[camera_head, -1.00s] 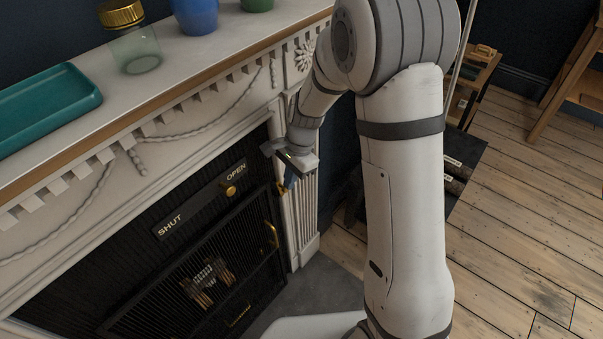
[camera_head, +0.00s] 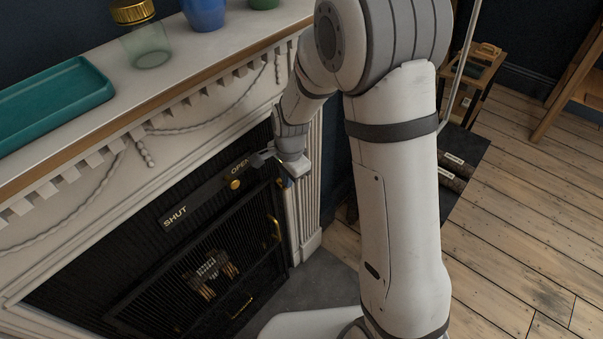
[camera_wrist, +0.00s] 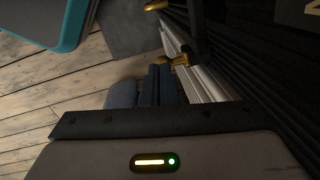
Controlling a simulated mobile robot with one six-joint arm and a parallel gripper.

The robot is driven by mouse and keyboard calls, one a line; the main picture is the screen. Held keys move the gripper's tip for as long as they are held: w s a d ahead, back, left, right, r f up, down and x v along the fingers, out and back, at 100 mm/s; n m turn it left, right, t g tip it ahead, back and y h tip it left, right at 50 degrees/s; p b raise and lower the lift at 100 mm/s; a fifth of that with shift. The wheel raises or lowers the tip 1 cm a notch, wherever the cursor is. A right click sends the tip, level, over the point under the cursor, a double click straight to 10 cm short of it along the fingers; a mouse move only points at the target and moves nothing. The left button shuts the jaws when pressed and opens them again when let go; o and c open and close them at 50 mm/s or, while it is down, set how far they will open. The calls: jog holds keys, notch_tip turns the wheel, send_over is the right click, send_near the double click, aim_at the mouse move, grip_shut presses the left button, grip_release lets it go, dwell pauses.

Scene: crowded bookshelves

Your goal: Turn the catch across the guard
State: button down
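The guard (camera_head: 205,285) is a black barred screen across the fireplace opening in the head view. A dark plate (camera_head: 205,200) above it reads SHUT at left and OPEN at right. A round brass knob (camera_head: 235,184), seemingly the catch, sits near OPEN. My gripper (camera_wrist: 148,85) is just right of the plate's OPEN end in the head view, apart from the knob as far as I can tell. Its blue-grey fingers show in the wrist view, but their gap is unclear. Brass parts (camera_wrist: 175,60) appear beyond them; I cannot tell which parts these are.
The white mantelpiece (camera_head: 225,45) overhangs the plate, with a teal tray (camera_head: 55,105), a gold-lidded jar (camera_head: 145,45) and a blue pot (camera_head: 203,12) on top. A brass handle (camera_head: 274,228) sticks out at the guard's right.

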jog(key=shift+s+a+f, duration=0.2)
jog(key=shift+s+a, duration=0.1)
dwell(0.4)
jog(key=s+a+f, duration=0.3)
jog(key=shift+a+f, duration=0.1)
dwell(0.7)
dwell(1.4)
jog(key=shift+w+d+f+b, duration=0.1)
jog(key=shift+d+f+b, duration=0.05)
jog(key=shift+d+b, duration=0.25)
